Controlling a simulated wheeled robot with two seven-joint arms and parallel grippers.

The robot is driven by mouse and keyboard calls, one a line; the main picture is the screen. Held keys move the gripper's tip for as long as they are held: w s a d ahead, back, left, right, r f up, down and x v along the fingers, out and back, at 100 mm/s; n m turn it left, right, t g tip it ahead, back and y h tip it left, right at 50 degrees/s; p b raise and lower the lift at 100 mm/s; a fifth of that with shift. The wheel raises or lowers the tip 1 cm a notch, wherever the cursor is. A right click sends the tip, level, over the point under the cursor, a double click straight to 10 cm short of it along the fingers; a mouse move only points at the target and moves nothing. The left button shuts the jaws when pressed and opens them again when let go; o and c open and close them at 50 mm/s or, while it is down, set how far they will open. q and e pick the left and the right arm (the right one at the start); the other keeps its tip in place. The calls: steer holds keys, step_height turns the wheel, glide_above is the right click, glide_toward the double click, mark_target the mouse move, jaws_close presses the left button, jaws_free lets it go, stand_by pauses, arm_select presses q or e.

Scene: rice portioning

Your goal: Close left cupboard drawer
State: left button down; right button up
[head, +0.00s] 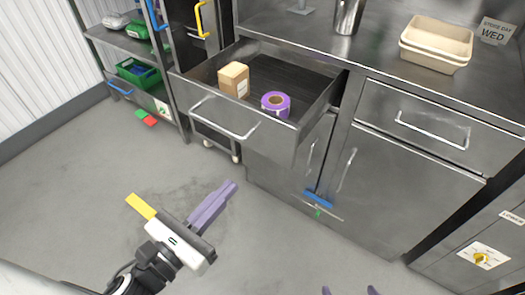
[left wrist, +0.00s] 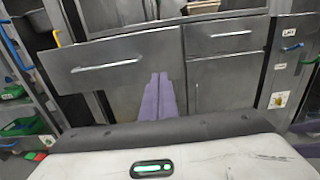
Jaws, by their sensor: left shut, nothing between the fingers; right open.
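The left cupboard drawer (head: 205,118) is pulled out from the steel cabinet in the head view. A tan box (head: 233,79) and a roll of purple tape (head: 275,104) lie in it. In the left wrist view the front of the drawer (left wrist: 125,72) faces the camera, with its bar handle on it. My left gripper (head: 230,190) has its purple fingers shut and empty, in front of and below the drawer front, apart from it. Its fingers also show in the left wrist view (left wrist: 158,97). My right gripper (head: 350,291) shows only its open fingertips at the bottom edge.
A closed right drawer (head: 430,130) sits beside the open one. On the counter are stacked cream trays (head: 436,42) and a steel container (head: 347,15). A shelf rack with a green crate (head: 138,73) stands at the left. The grey floor (head: 70,190) before the cabinet is clear.

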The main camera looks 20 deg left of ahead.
mark_target(271, 142)
arm_select(q)
steer(key=p+x, duration=0.1)
steer(key=x, duration=1.2)
steer(key=shift+w+d+f+p, duration=0.1)
steer(key=shift+w+d+p, duration=0.05)
steer(key=shift+w+p, duration=0.2)
